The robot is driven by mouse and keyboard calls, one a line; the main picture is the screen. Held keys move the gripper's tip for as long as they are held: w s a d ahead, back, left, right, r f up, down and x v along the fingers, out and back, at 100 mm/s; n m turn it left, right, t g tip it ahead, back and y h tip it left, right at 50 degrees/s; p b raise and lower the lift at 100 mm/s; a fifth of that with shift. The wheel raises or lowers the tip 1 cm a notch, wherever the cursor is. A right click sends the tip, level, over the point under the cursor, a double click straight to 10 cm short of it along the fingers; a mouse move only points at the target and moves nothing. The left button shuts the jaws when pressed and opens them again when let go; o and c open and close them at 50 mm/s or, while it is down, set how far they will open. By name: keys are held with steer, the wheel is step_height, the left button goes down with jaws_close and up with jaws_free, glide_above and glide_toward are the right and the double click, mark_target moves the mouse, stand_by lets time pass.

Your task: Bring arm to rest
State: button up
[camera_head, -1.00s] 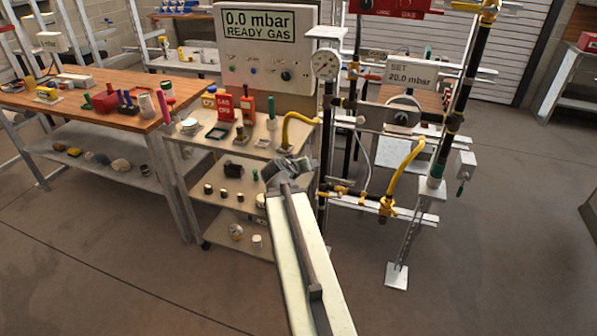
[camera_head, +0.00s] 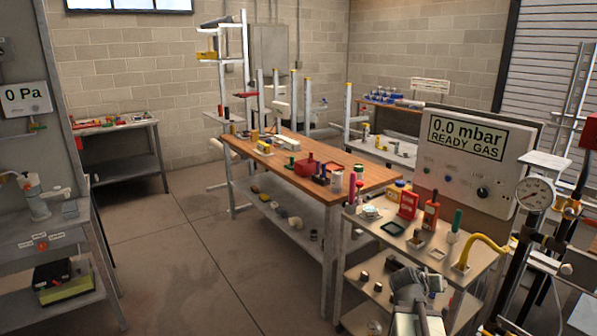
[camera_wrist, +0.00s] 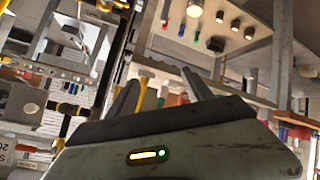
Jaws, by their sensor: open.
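My gripper (camera_head: 418,287) shows at the bottom of the head view, in front of the shelved cart (camera_head: 470,272). In the wrist view my gripper (camera_wrist: 160,88) has two dark fingers spread apart, with nothing between them. The wrist view is tilted steeply, with the cart shelves at the upper right and the gas pipework (camera_wrist: 62,110) at the left. My arm reaches in from the bottom edge of the head view, and most of it is out of frame.
A wooden workbench (camera_head: 270,158) with small parts stands behind the cart. The gas panel (camera_head: 470,160) reads 0.0 mbar. A pressure gauge (camera_head: 535,194) and pipes stand close at the right. A shelf unit (camera_head: 60,235) is at the left. The floor (camera_head: 180,265) between is clear.

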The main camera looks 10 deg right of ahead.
steer(key=w+a+f+n+g+y+p, duration=0.1)
steer(key=a+n+g+y+p, duration=0.25)
steer(key=a, duration=2.05)
steer(key=s+a+f+n+g+y, duration=0.1)
steer(key=s+a+f+g+y, duration=0.1)
steer(key=s+a+y, duration=0.3)
steer(key=s+a+f, duration=0.1)
steer(key=s+a, duration=0.3)
steer(key=shift+a+f+n+g, duration=0.25)
steer(key=shift+a+n+g, duration=0.1)
steer(key=shift+a, duration=0.05)
